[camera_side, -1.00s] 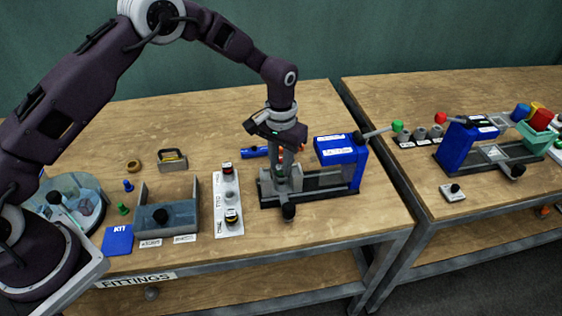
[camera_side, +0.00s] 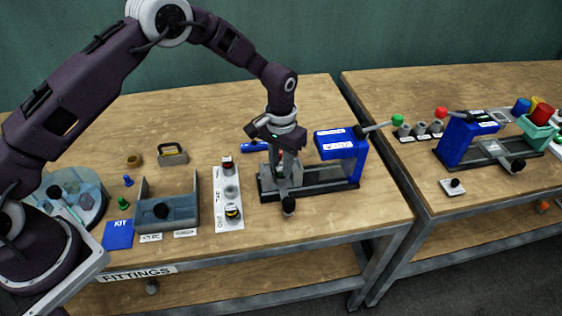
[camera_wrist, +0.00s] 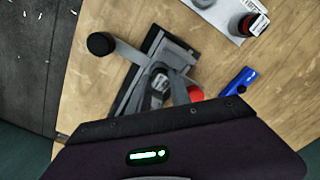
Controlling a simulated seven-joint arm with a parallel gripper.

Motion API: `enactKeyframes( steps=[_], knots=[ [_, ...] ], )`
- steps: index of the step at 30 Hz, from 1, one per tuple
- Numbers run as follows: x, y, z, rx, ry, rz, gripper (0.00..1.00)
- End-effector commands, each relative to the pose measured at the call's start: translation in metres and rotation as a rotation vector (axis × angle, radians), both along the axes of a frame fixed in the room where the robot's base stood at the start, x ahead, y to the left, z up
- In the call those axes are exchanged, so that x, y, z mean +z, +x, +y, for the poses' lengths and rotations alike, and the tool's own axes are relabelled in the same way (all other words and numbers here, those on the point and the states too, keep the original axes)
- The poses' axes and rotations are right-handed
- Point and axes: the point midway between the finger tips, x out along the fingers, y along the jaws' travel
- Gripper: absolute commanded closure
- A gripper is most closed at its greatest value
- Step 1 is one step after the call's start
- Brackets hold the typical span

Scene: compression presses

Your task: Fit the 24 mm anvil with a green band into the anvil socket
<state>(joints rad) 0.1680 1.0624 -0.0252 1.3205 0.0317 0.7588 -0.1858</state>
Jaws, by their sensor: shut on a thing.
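My gripper (camera_side: 283,178) is shut and points down over the left end of the blue press (camera_side: 342,144). It is low at the press's grey bed, where the anvil socket lies hidden behind the fingers. The fingers hold a small part; the green-banded anvil is mostly covered by them, and its band is not clear now. In the wrist view, the gripper (camera_wrist: 163,88) is over the dark press bed (camera_wrist: 140,88). I cannot tell whether the part is seated or just above the socket.
A white strip (camera_side: 228,184) with red-topped, grey and yellow-banded pieces stands left of the press. A black knob (camera_side: 289,205) sticks out in front. A grey tray (camera_side: 180,213) is further left. A second press (camera_side: 465,142) stands on the right bench.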

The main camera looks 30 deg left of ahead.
Motion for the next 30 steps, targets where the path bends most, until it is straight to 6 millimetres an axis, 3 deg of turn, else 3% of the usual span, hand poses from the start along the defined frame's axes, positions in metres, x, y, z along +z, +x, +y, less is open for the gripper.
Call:
enactKeyframes(
  steps=[1,2,6,11,18,21,30],
  knots=[
    [-0.001,0.0,0.0,0.0,0.0,0.0,1.0],
    [-0.001,0.0,0.0,0.0,0.0,-0.001,0.74],
    [-0.001,0.0,0.0,0.0,0.0,-0.001,0.5],
    [0.006,0.001,0.0,0.002,0.0,-0.002,0.5],
    [0.055,0.001,0.0,-0.001,0.0,-0.005,0.5],
    [0.066,0.0,0.0,-0.001,0.001,-0.002,0.5],
    [0.07,0.0,0.0,-0.003,0.001,-0.001,0.5]
  ],
)
